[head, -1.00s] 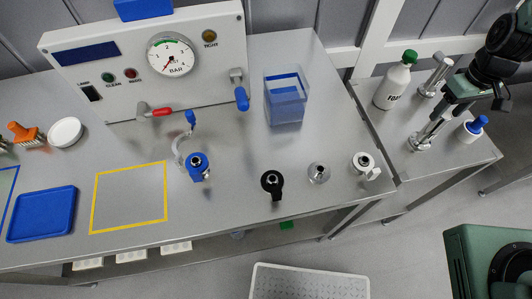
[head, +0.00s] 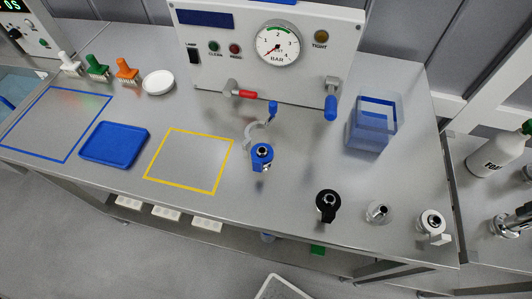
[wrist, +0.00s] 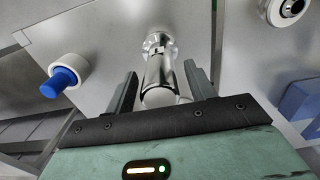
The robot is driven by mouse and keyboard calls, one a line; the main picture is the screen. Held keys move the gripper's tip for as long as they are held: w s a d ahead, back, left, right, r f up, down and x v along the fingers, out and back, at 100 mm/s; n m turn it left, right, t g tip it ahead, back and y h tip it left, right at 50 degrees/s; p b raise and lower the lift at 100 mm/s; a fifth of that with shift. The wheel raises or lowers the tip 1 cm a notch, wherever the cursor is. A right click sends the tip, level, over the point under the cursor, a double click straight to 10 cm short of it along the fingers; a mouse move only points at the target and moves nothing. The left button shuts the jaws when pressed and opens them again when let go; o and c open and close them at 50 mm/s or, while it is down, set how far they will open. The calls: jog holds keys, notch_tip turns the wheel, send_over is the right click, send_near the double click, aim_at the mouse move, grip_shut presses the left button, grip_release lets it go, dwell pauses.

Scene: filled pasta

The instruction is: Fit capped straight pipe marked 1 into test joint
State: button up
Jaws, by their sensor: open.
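A shiny straight steel pipe (wrist: 160,75) stands between my gripper's fingers in the wrist view, its far end at a round flanged foot. My gripper (wrist: 160,70) is open, one dark finger on each side of the pipe, with a gap visible. I cannot read a mark or make out a cap on it. In the head view, a steel pipe part (head: 507,228) shows at the right edge, and most of my gripper is out of frame. A blue-collared upright fitting (head: 262,155) with a blue-handled curved clamp stands before the gauge panel; it looks like the test joint.
Black (head: 328,205), steel (head: 379,213) and white (head: 432,222) fittings line the bench's front right. A clear blue-tinted bin (head: 372,125) stands behind them. The yellow-outlined area (head: 150,178) is empty.

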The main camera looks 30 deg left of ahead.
jog(key=c, duration=1)
jog(key=shift+r+p, duration=0.55)
jog(key=shift+r, duration=0.15)
dwell(0.3)
jog(key=shift+r+p, duration=1.7)
jog(key=shift+r, duration=0.5)
